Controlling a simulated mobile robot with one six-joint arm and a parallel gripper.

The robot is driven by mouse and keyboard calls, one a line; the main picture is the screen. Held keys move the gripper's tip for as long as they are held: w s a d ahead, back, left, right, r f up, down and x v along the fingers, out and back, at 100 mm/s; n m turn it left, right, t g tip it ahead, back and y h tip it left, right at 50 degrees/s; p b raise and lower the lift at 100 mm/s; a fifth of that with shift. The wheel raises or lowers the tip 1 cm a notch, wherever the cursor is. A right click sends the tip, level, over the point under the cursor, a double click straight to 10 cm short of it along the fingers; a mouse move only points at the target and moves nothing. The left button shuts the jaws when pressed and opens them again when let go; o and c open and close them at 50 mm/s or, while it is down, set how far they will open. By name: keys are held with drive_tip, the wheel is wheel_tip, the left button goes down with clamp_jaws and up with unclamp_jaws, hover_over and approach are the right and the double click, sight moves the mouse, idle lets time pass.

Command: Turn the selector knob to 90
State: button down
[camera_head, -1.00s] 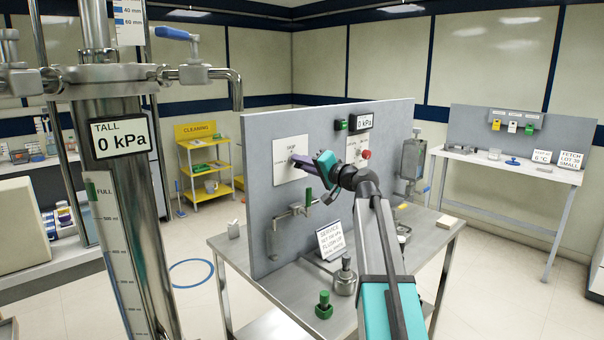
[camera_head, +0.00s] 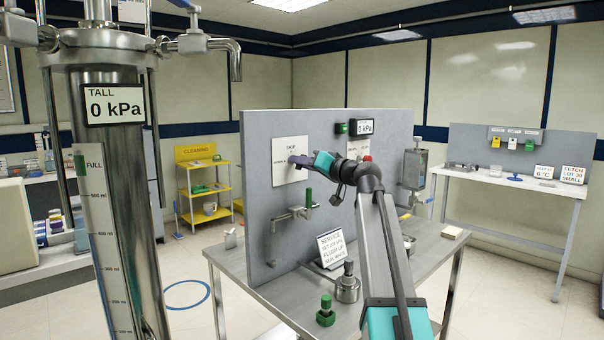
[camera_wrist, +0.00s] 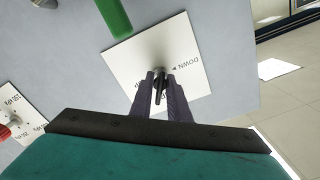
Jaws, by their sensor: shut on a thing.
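The selector knob (camera_wrist: 159,73) is a small dark knob on a white label plate (camera_head: 290,148) fixed to the grey upright panel. The word DOWN and a small arrow show on the plate in the wrist view (camera_wrist: 190,85). My gripper (camera_wrist: 160,98) is shut on the knob, with one dark finger on each side of it. In the head view my gripper (camera_head: 297,161) reaches the plate from the right and hides most of the knob. I cannot read its angle.
A pipe valve with a green handle (camera_head: 308,198) juts from the panel below the plate. A red knob (camera_wrist: 5,132) sits on another plate. A service sign (camera_head: 332,247), a metal pot (camera_head: 347,286) and a green-topped item (camera_head: 326,311) stand on the bench. A tall metal column (camera_head: 125,200) stands at left.

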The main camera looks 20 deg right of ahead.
drive_tip(key=shift+f+n+b, duration=0.15)
drive_tip(key=shift+n+b, duration=0.7)
drive_tip(key=shift+b, duration=0.5)
drive_tip(key=shift+f+n+b, duration=0.15)
drive_tip(key=shift+n+b, duration=0.7)
drive_tip(key=shift+b, duration=0.45)
drive_tip(key=n+b, duration=0.2)
drive_tip(key=b, duration=0.1)
drive_tip(key=shift+r+n, duration=0.15)
drive_tip(key=shift+n, duration=0.15)
drive_tip(key=shift+n+b, duration=0.3)
drive_tip(key=shift+b, duration=0.15)
drive_tip(key=c, duration=1.9)
unclamp_jaws()
drive_tip(key=shift+r, duration=0.1)
drive_tip(key=shift+s, duration=0.1)
drive_tip(key=v, duration=1.3)
drive_tip(key=shift+s+d+p, duration=0.15)
drive_tip(key=shift+s+p, duration=0.1)
drive_tip(key=shift+p, duration=0.15)
